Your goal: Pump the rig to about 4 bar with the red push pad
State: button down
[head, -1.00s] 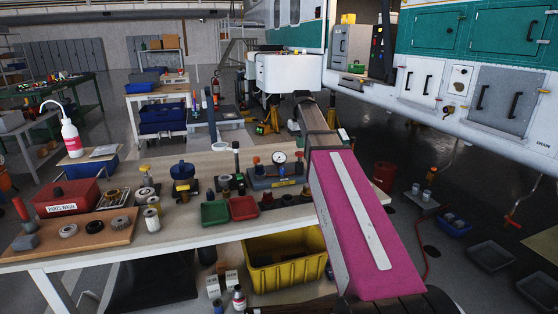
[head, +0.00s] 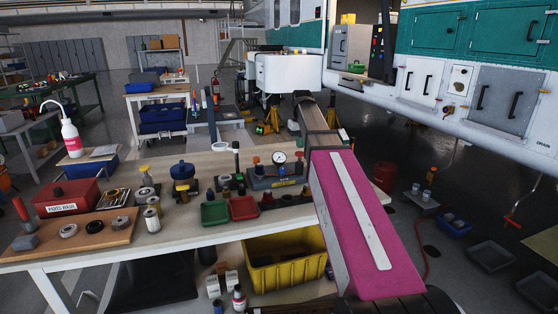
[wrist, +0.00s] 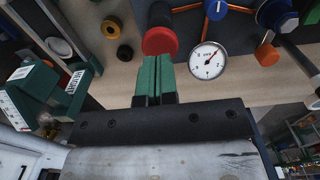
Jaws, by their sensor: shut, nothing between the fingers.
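The red push pad (wrist: 160,41) is a round red cap on a dark base in the wrist view. My gripper (wrist: 154,60) has two green fingers shut together and empty. Its tips lie at the pad's lower edge in that view; I cannot tell whether they touch it. In the head view the gauge (head: 280,157) stands on the grey-blue rig (head: 272,181) on the bench. I cannot single out my gripper or the pad there.
On the bench are a green tray (head: 214,212), a red tray (head: 243,208) and a parts-wash box (head: 67,198). A yellow crate (head: 285,275) is below.

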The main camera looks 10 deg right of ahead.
aim_at(300, 153)
jog(key=shift+f, duration=2.4)
jog(key=shift+r, duration=1.8)
jog(key=shift+f, duration=1.85)
jog(key=shift+r, duration=1.85)
